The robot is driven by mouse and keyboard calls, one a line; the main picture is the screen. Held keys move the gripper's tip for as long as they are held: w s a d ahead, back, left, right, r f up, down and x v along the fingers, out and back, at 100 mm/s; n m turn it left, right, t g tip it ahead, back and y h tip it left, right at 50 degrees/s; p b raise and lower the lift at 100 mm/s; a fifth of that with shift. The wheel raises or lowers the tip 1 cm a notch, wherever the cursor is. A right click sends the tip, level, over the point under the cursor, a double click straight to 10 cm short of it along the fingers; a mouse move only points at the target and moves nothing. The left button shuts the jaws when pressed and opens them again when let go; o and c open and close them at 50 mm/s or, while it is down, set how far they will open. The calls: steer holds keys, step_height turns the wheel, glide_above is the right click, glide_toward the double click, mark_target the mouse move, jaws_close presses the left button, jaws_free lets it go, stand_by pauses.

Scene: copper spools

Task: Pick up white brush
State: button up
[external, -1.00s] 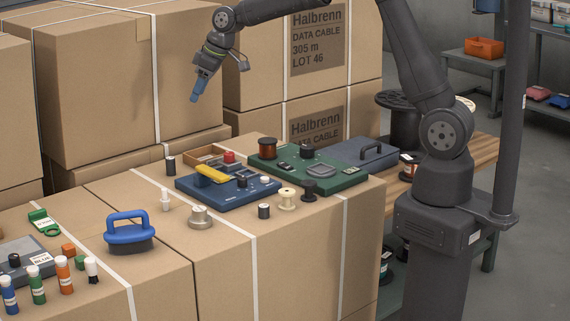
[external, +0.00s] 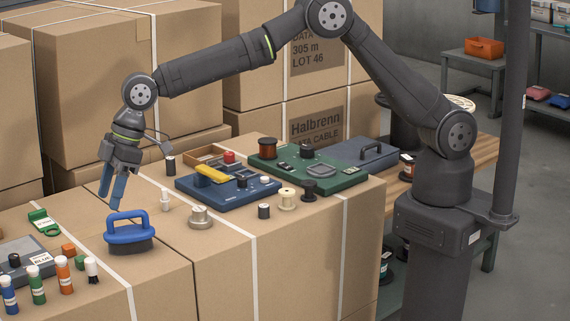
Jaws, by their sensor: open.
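My gripper (external: 112,188) is open and empty, with its fingers pointing down. In the picture it is just above the blue-handled block (external: 129,233); I cannot tell the exact gap. A small upright white and black piece (external: 91,268) stands at the front left, beside the orange tube; it may be the white brush, but it is too small to be sure. A small white peg-like piece (external: 165,200) stands to the right of the gripper.
Blue, green and orange tubes (external: 64,274) stand at the front left. A metal knob-like weight (external: 200,218), a blue panel (external: 226,190) and a green panel (external: 330,178) are to the right. Large cartons (external: 90,85) rise behind. Bare carton top lies around the blue-handled block.

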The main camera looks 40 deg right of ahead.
mark_target(91, 259)
steer(key=x, duration=1.1)
steer(key=shift+f, duration=0.3)
steer(key=shift+a+x, duration=0.15)
steer(key=shift+x, duration=1.25)
steer(key=shift+a+x, duration=0.2)
steer(key=shift+x, duration=1.15)
steer(key=shift+r, duration=0.1)
steer(key=c, duration=1.1)
